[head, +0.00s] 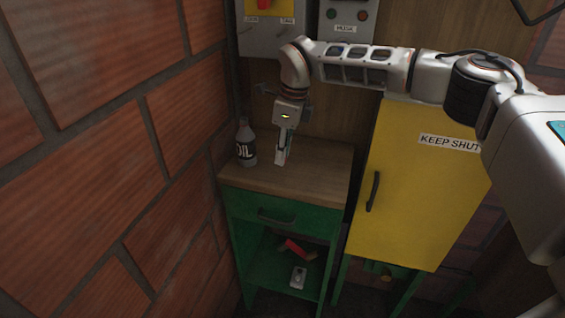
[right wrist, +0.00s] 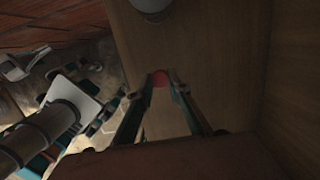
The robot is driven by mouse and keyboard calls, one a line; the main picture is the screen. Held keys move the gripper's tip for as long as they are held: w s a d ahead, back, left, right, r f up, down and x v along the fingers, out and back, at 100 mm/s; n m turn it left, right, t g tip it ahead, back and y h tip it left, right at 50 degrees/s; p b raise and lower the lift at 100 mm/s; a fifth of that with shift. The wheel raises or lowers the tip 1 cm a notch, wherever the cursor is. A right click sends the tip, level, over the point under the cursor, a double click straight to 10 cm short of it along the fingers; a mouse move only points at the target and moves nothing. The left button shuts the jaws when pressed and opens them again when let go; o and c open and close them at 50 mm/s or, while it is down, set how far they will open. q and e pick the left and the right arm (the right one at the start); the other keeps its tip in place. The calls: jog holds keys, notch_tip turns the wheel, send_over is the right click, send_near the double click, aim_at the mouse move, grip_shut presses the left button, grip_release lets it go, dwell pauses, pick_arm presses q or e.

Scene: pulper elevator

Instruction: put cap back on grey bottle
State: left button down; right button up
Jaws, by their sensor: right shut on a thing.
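The grey bottle (head: 246,146) with a dark "OIL" label stands upright on the wooden top of the green cabinet, near the brick wall. Part of a round grey thing, probably this bottle, shows at the top edge of the right wrist view (right wrist: 153,5). My right gripper (head: 281,161) points down over the wooden top, just right of the bottle and apart from it. In the right wrist view its fingers (right wrist: 161,77) are closed on a small red thing, which looks like the cap (right wrist: 160,80). The cap is hidden in the head view. My left gripper is not in view.
The wooden top (head: 318,165) is otherwise clear. A brick wall (head: 180,120) stands close on the left, a yellow "KEEP SHUT" cabinet (head: 415,195) on the right. Control boxes (head: 345,30) hang behind. A red item (head: 296,247) lies on the lower shelf.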

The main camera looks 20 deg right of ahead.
notch_tip(320, 180, up, 6)
jog(key=shift+r, duration=0.1)
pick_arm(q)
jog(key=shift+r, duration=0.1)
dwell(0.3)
pick_arm(e)
jog(key=shift+s+d+f+n, duration=0.1)
jog(key=shift+s+f+n, duration=0.2)
jog(key=shift+s+n, duration=0.15)
jog(key=s+d+f+n+g, duration=0.1)
jog(key=s+f+n, duration=0.2)
jog(key=s+n, duration=0.3)
jog(key=s+d+f+n+g+h, duration=0.1)
jog(key=s+d+f+n, duration=0.1)
jog(key=s+n, duration=0.5)
jog(key=s+d+f+n, duration=0.1)
jog(key=s+f+n, duration=0.3)
jog(key=s+n, duration=0.3)
jog(key=n, duration=0.4)
jog(key=shift+d+g, duration=0.2)
jog(key=shift+g, duration=0.2)
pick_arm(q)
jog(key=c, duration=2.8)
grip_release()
pick_arm(e)
jog(key=shift+f, duration=0.1)
